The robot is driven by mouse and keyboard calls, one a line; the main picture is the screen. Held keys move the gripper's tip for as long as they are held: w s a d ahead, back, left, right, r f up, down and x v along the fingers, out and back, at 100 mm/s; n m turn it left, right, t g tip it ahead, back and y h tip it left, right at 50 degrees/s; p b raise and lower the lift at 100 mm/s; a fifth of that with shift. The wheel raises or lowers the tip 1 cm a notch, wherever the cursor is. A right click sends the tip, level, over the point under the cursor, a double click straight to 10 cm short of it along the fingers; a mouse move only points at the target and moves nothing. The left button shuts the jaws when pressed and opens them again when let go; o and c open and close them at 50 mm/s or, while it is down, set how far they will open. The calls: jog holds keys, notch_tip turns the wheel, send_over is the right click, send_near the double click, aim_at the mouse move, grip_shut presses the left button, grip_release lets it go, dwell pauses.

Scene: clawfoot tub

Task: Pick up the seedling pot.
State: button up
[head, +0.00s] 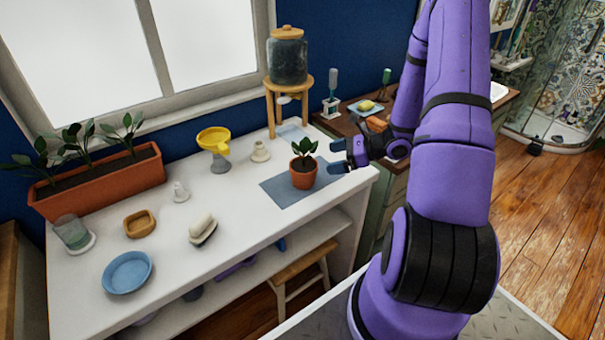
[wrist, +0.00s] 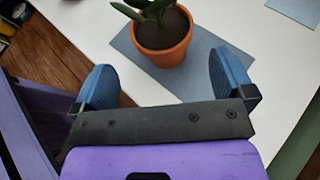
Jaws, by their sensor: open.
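The seedling pot (head: 303,174) is a small terracotta pot with dark soil and a green leafy plant. It stands upright on a grey-blue mat (head: 275,193) near the right end of the white counter. My gripper (head: 341,156) is open and empty, just to the right of the pot in the head view. In the wrist view the pot (wrist: 162,42) lies ahead of the two blue fingers, roughly centred between them and beyond their tips. The open gripper (wrist: 163,80) does not touch it there. The plant's top is cut off by the wrist view's upper edge.
A white candle holder (head: 260,152) and a yellow funnel (head: 213,142) stand left of the pot. A water dispenser on a wooden stand (head: 275,90) is behind. A long planter (head: 100,180), blue bowl (head: 127,271) and soap dish (head: 203,230) are farther left.

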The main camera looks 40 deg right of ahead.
aim_at(305, 165)
jog(key=x, duration=0.9)
jog(key=shift+w+f, duration=0.15)
jog(key=shift+f, duration=0.1)
jog(key=c, duration=0.8)
jog(key=shift+r, duration=0.15)
